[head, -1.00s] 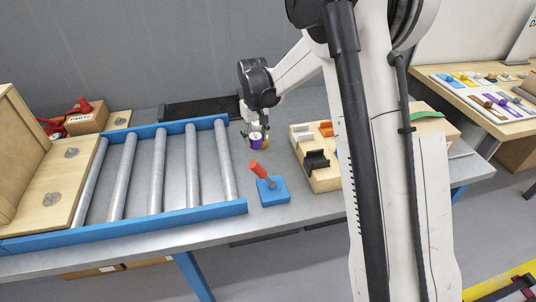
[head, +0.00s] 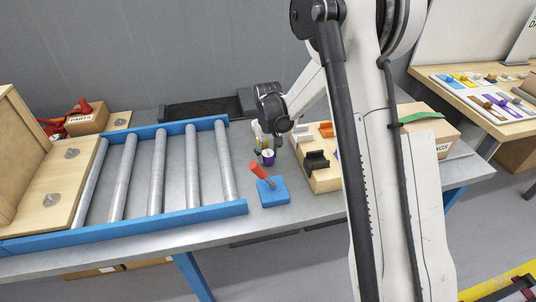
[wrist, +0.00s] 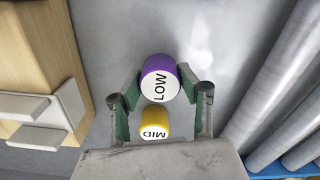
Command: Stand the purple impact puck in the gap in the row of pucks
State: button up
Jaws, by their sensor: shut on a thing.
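The purple puck (wrist: 153,66), with a white top marked LOW, is between my gripper's (wrist: 160,86) green-padded fingers in the wrist view. My gripper is shut on it. In the head view the purple puck (head: 269,158) shows below my gripper (head: 266,148), over the grey bench between the rollers and the wooden rack. A yellow puck (wrist: 155,120) marked MID is close to the purple one, nearer the palm in the wrist view. I cannot tell whether they touch. No clear row of pucks or gap shows; my arm may hide part of the bench.
The roller conveyor with a blue frame (head: 150,222) lies left of my gripper. A wooden rack (head: 323,180) with black, orange and white holders stands close on the right. A blue block with a red handle (head: 272,192) stands in front. Bare bench lies between.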

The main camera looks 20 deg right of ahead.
aim_at(268, 153)
jog(key=shift+f, duration=0.15)
jog(key=o, duration=1.3)
notch_tip(268, 153, up, 13)
jog(key=s+r+m+t, duration=0.1)
jog(key=s+r+t, duration=0.2)
jog(key=s+r, duration=1.05)
jog(key=s+f+m+t, duration=0.1)
jog(key=s+t, duration=0.3)
jog(key=s, duration=1.4)
jog(key=shift+s+f+m, duration=0.25)
jog(key=shift+s+m, duration=0.05)
jog(key=shift+s, duration=0.1)
